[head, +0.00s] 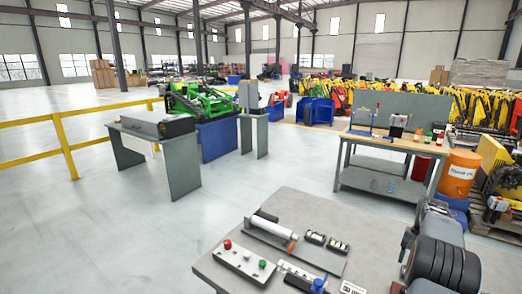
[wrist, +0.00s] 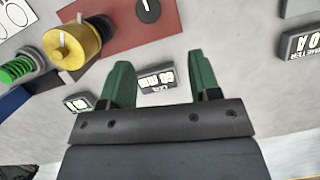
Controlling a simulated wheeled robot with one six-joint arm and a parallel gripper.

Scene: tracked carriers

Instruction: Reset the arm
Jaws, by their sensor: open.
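My gripper (wrist: 158,62) shows in the wrist view, with its two green fingers apart and nothing held between them. Beyond the gap lies a small dark block with a white label (wrist: 157,79); the fingers appear clear of it. In the head view my dark arm rises at the lower right over the near grey table (head: 335,210). I cannot make out the fingers there.
A button box (head: 243,262) sits on the near table. A wooden workbench (head: 392,141) stands behind; open floor lies left.

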